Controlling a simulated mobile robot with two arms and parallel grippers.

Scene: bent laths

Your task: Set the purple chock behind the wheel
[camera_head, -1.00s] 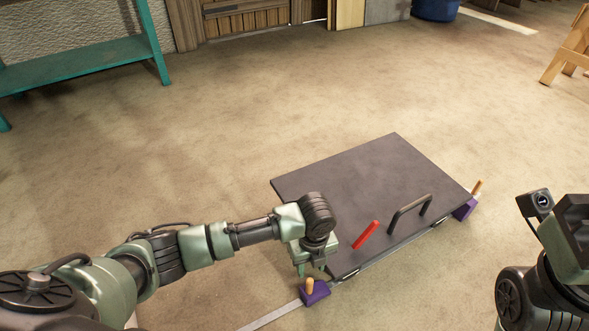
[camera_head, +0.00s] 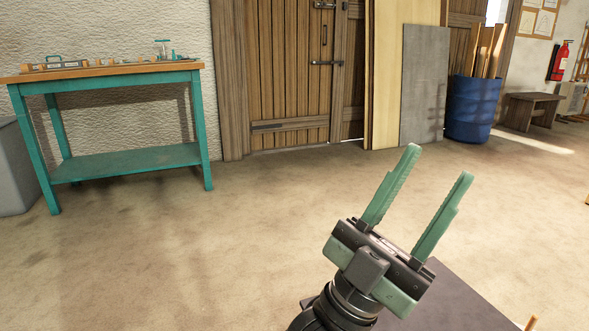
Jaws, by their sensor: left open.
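My left gripper (camera_head: 439,164) is raised in front of the camera. Its two green fingers are apart, point up and hold nothing. Behind and below it shows part of the dark flat top of the cart (camera_head: 462,297), cut off by the bottom edge. An orange peg (camera_head: 530,323) stands at the cart's right corner, at the bottom edge. The purple chocks and the wheel are not in view. My right gripper is not in view.
A teal workbench (camera_head: 130,160) with small items on top stands at the left wall, beside a grey box (camera_head: 14,170). A wooden door (camera_head: 300,70), leaning boards (camera_head: 425,85) and a blue barrel (camera_head: 472,108) are at the back. The floor between is clear.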

